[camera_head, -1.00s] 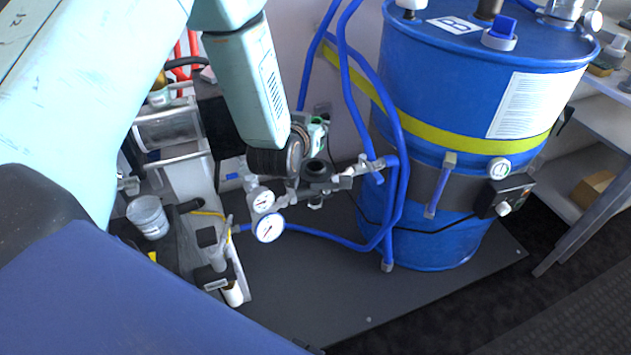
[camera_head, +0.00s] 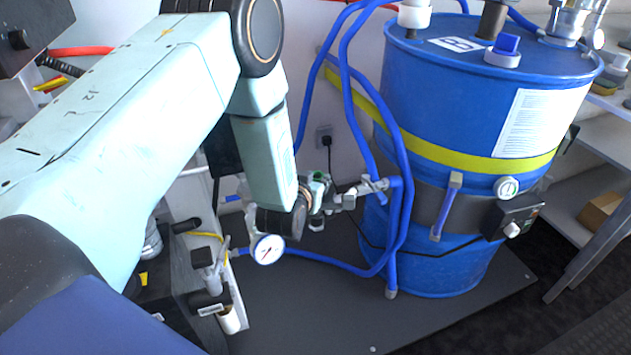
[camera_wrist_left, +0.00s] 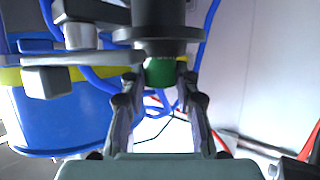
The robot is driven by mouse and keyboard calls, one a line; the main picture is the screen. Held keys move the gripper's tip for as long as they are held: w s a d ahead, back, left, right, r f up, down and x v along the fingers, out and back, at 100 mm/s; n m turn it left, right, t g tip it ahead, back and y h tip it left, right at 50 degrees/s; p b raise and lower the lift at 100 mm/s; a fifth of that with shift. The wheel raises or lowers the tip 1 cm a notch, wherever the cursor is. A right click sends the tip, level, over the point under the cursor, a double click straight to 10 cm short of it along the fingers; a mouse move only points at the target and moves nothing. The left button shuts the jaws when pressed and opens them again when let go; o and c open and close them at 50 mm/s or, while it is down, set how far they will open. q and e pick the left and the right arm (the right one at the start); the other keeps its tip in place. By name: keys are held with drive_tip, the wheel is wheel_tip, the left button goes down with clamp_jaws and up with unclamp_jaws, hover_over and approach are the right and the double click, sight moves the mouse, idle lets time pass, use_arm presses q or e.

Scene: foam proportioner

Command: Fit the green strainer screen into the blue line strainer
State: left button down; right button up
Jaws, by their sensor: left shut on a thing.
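My left gripper (camera_head: 312,188) is at the pipe fittings left of the drum, and its fingers also show in the left wrist view (camera_wrist_left: 160,94). It is shut on the green strainer screen (camera_wrist_left: 160,72), a short green cylinder between the fingertips. The screen also shows as a small green spot in the head view (camera_head: 318,177). The screen meets the round mouth of a dark grey body (camera_wrist_left: 165,22), which looks like the line strainer; no blue shows on it. How deep the screen sits is hidden. My right gripper is not in view.
A large blue drum (camera_head: 470,115) with a yellow band stands right of the fittings. Blue hoses (camera_head: 400,215) hang close beside my gripper. A pressure gauge (camera_head: 267,249) sits just below it. The dark base plate (camera_head: 320,310) in front is clear.

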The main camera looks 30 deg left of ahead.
use_arm(q)
drive_tip(key=shift+s, duration=0.1)
drive_tip(key=shift+f, duration=0.25)
drive_tip(key=c, duration=1)
unclamp_jaws()
drive_tip(key=shift+r, duration=0.1)
